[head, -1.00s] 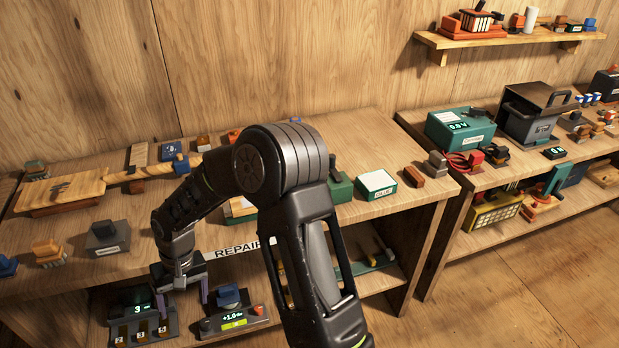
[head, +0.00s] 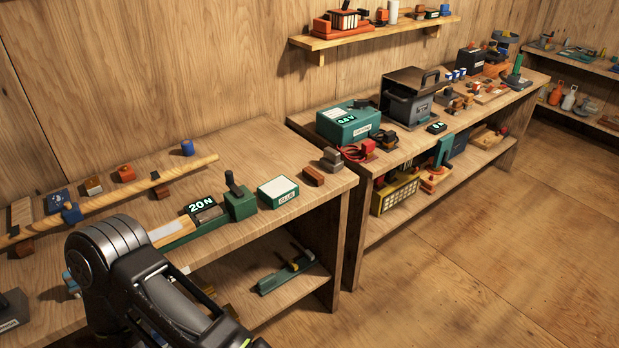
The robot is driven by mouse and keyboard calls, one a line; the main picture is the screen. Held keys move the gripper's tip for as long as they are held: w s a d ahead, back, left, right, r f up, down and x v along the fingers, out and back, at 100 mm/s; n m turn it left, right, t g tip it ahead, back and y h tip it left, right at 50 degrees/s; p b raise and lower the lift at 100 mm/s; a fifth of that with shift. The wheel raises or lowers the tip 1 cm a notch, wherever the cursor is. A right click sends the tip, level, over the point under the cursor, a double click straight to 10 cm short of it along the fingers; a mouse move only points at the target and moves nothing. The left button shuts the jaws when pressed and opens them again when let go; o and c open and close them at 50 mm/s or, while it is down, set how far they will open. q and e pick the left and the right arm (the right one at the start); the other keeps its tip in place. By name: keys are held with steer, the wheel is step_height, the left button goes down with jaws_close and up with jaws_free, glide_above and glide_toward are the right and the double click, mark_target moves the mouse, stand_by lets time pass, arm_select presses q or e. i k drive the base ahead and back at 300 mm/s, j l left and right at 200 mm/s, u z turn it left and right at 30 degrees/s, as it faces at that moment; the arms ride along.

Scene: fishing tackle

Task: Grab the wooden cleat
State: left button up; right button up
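I cannot single out the wooden cleat for certain. A small reddish-brown block (head: 313,177) lies at the right end of the near bench, beside a green and white box labelled GLUE (head: 278,192). Other small brown blocks sit by the long wooden rod, one near its middle (head: 162,190) and one near its left end (head: 24,248). One of my arms rises from the bottom left and covers the bench front there. Neither gripper shows; the end of this arm is hidden or out of frame.
A green device reading 20 N (head: 203,207) stands mid-bench. The long wooden rod (head: 120,200) lies behind it. A lower shelf (head: 290,290) holds a green tool. A second bench to the right carries a teal box (head: 348,122) and a dark case (head: 408,100). The floor at right is clear.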

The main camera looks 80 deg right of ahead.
mark_target(308, 173)
steer(key=i, duration=0.5)
steer(key=z, duration=2.9)
